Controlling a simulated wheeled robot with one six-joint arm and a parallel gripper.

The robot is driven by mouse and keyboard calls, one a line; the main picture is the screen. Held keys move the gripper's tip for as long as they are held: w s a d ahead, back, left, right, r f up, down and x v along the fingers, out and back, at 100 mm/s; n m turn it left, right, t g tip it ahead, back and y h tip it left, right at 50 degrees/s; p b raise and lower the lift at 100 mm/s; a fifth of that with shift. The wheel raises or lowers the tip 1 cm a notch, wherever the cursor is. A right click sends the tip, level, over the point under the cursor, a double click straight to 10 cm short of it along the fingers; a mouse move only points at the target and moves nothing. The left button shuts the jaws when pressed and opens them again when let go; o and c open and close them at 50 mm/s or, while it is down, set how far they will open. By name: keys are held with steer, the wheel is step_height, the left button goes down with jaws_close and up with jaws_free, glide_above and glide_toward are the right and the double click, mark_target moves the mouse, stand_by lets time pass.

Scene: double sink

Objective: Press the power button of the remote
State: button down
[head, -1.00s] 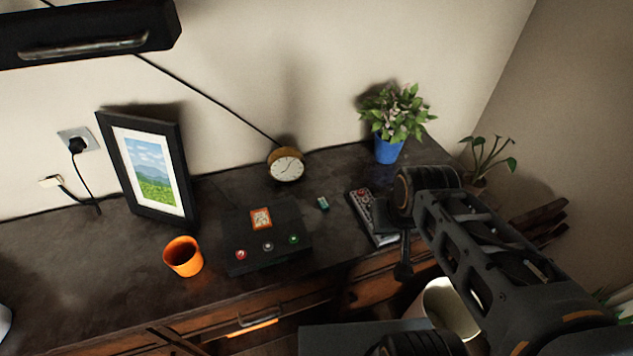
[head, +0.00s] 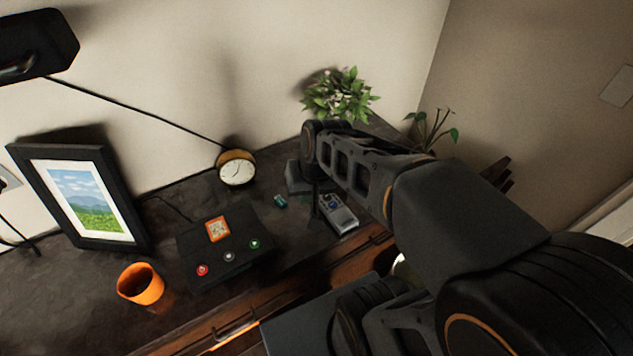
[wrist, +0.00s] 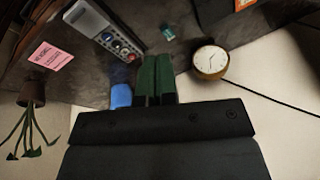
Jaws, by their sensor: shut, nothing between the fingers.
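The remote (head: 341,217) is a long grey handset lying on the dark desk, partly hidden by my arm in the head view. In the wrist view the remote (wrist: 99,25) shows at upper left, with several round buttons, one of them red, near the end closest to my fingers. Which button is power is too small to tell. My gripper (wrist: 156,58) is shut and empty, its green fingers together just right of that button end in the wrist view. In the head view my gripper (head: 314,214) points down by the remote's left side; contact cannot be told.
A black box with coloured buttons (head: 236,262), a small teal item (head: 280,201) and a round clock (head: 236,168) stand left of the remote. An orange cup (head: 140,286) and picture frame (head: 80,198) are farther left. A plant (head: 340,95) stands behind; a pink note (wrist: 52,56) lies nearby.

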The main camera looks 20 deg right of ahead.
steer(key=w+d+f+m+t+y+p, duration=0.1)
steer(key=w+d+f+m, duration=0.2)
steer(key=w+m, duration=0.2)
steer(key=w+d+f+m+t+y+p, duration=0.1)
steer(key=w+d+f+m+y, duration=0.1)
steer(key=w, duration=0.5)
steer(key=w+d+f+m+t+y+p, duration=0.1)
steer(key=w+d+f+m+y, duration=0.1)
steer(key=w+d+f+m, duration=0.2)
steer(key=w+d+m, duration=0.2)
steer(key=m, duration=0.2)
steer(key=shift+d+f, duration=0.15)
steer(key=shift+d, duration=0.05)
steer(key=shift+w+f, duration=0.1)
steer(key=shift+f, duration=0.05)
step_height(320, 180, down, 8)
steer(key=b, duration=0.5)
steer(key=shift+f+b, duration=0.25)
steer(key=shift+b, duration=0.4)
steer(key=shift+f, duration=0.15)
stand_by(0.4)
steer(key=shift+f+b, duration=0.3)
steer(key=shift+b, duration=0.25)
